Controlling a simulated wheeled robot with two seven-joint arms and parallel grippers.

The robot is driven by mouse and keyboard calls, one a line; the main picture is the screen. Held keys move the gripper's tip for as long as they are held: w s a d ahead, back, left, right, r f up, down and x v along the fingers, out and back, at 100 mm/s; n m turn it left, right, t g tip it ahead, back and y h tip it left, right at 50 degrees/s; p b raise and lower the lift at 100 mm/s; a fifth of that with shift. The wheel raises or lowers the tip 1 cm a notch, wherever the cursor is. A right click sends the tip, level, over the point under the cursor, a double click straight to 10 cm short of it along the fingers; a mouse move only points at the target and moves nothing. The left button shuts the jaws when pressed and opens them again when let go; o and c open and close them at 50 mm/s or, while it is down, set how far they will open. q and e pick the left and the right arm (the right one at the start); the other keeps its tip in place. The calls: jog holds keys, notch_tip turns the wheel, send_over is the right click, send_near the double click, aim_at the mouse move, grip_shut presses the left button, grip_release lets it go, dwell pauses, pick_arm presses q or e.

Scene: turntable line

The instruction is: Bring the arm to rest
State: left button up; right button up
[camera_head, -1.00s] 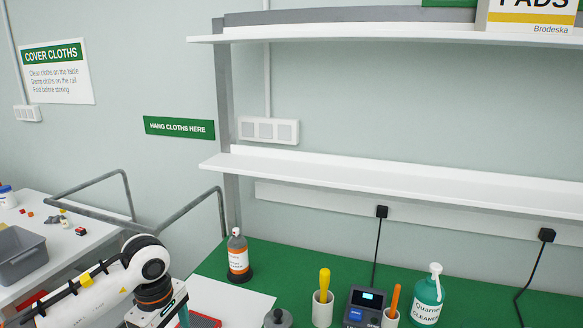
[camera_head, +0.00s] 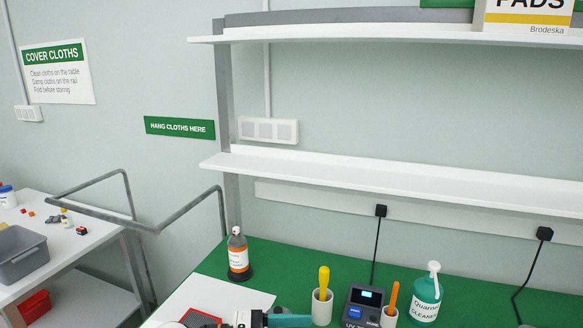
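Only a small part of my arm shows, at the bottom edge of the head view. It seems to be the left gripper (camera_head: 288,321), a white and teal piece in front of the grey-lidded item, over the front of the green worktop (camera_head: 300,262). The frame's edge cuts off most of it, so its fingers and anything between them cannot be made out. My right gripper is not in view.
On the worktop stand an orange-labelled bottle (camera_head: 238,255), a cup with a yellow-handled tool (camera_head: 322,307), a small device (camera_head: 362,303), an orange-handled tool (camera_head: 392,298) and a cleaner bottle (camera_head: 426,295). A metal rail (camera_head: 180,212) and side table (camera_head: 85,250) are at left.

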pick_arm(q)
jog(key=w+a+r+n+t+y, duration=0.2)
jog(key=a+n+t+y, duration=0.15)
jog(key=n+t, duration=0.7)
jog(key=w+a+r+n+t+y, duration=0.25)
jog(key=a+n+t, duration=0.35)
jog(key=n, duration=0.8)
jog(key=s+a+f+n+g+y, duration=0.2)
jog(key=a+f+n+y, duration=0.4)
jog(key=f+n, duration=0.25)
jog(key=s+a+f+n+g+y, duration=0.25)
jog(key=a+f+n+y, duration=0.3)
jog(key=f+n, duration=0.35)
jog(key=s+f+n+g, duration=0.4)
jog(key=s+f+g, duration=0.1)
jog(key=s, duration=0.4)
jog(key=s+f+n+g, duration=0.3)
jog(key=s+f+g, duration=0.2)
jog(key=s, duration=0.4)
notch_tip(320, 180, down, 28)
jog(key=s+g, duration=0.1)
jog(key=s, duration=0.2)
jog(key=s+a+f+g, duration=0.1)
jog(key=s+a+f, duration=0.2)
jog(key=s+f, duration=1.1)
jog(key=shift+s+a+f+g, duration=0.15)
jog(key=shift+s+a+g, duration=0.05)
jog(key=shift+s+g, duration=0.1)
